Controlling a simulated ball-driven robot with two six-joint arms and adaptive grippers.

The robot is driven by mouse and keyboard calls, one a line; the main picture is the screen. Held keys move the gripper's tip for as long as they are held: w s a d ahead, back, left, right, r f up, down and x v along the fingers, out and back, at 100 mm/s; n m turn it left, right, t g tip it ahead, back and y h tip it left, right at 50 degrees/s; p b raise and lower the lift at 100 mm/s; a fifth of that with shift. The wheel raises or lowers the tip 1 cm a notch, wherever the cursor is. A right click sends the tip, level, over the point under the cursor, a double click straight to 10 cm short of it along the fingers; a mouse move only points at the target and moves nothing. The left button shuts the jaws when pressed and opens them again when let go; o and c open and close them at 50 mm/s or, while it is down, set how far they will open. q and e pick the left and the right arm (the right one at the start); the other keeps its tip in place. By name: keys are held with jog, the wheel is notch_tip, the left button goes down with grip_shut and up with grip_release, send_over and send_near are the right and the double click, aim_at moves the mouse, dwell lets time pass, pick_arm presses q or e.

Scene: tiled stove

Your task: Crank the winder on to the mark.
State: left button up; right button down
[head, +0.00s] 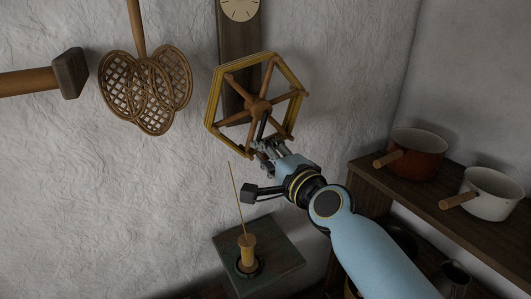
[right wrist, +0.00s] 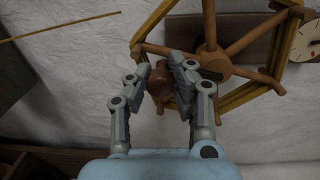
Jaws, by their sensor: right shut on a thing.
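The winder (head: 257,106) is a hexagonal wooden wheel with brown spokes and yellow yarn around its rim, mounted on a dark post against the wall. It also shows in the right wrist view (right wrist: 212,62). A round pale dial (head: 240,8) sits on the post above it, cut off by the top edge; part of it shows in the right wrist view (right wrist: 304,40). My right gripper (head: 265,147) is at the wheel's lower side, its fingers shut on a reddish-brown knob (right wrist: 159,80). The dial's mark is too small to make out. My left gripper is out of view.
A woven beater (head: 147,90) hangs left, near a dark-headed wooden bar (head: 70,73). A brown pot (head: 414,155) and white pot (head: 490,195) stand on the right shelf.

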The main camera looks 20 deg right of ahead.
jog(key=c, duration=1.1)
grip_release()
jog(key=shift+s, duration=0.1)
jog(key=s, duration=0.4)
jog(key=s+d, duration=0.1)
jog(key=s, duration=0.6)
jog(key=shift+s+d+r, duration=0.3)
jog(key=shift+s+d, duration=0.05)
jog(key=shift+d, duration=0.05)
